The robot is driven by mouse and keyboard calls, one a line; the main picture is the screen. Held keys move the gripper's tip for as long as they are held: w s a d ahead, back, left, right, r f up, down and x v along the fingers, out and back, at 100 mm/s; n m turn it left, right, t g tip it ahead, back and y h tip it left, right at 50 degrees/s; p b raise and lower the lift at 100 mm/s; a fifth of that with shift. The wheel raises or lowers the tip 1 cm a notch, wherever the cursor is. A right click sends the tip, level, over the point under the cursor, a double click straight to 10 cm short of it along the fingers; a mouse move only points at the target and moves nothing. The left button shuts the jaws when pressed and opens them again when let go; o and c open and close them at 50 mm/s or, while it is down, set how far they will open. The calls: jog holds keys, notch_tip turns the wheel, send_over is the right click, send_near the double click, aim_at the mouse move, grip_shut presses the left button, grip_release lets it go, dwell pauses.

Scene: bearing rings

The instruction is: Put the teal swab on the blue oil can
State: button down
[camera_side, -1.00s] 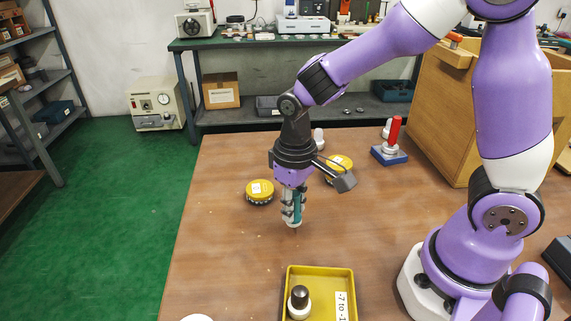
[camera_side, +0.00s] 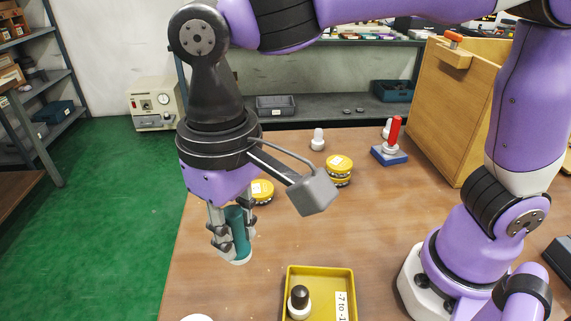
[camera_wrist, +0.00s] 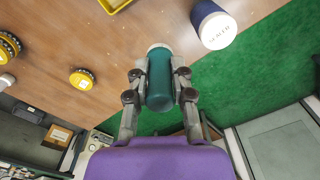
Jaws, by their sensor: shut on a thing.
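The teal swab (camera_side: 238,232) is a teal cylinder with a pale end pointing down. My gripper (camera_side: 229,238) is shut on it, one finger on each side, and holds it above the table's left part. In the wrist view, the swab (camera_wrist: 159,85) lies between the fingertips of my gripper (camera_wrist: 159,78). The blue oil can (camera_wrist: 207,17), dark blue with a white lettered top, stands near the table edge, apart from the swab. In the side view only a white round top (camera_side: 197,318), apparently the can's, shows at the bottom edge.
A yellow tray (camera_side: 320,271) holds a black-knobbed white piece (camera_side: 299,298). Yellow-topped bearing stacks (camera_side: 339,165) (camera_side: 262,190), a red-handled stamp on a blue base (camera_side: 389,155) and a small white piece (camera_side: 317,141) stand farther back. Bare table lies between them and the tray.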

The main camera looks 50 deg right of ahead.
notch_tip(320, 180, up, 2)
send_over(183, 318)
jog(key=s, duration=0.3)
jog(key=shift+n, duration=0.4)
jog(key=f, duration=0.7)
jog(key=shift+w+a+f, duration=0.2)
jog(key=shift+a+f, duration=0.05)
jog(key=c, duration=0.7)
grip_release()
jog(key=shift+f, duration=0.15)
jog(key=shift+c, duration=0.2)
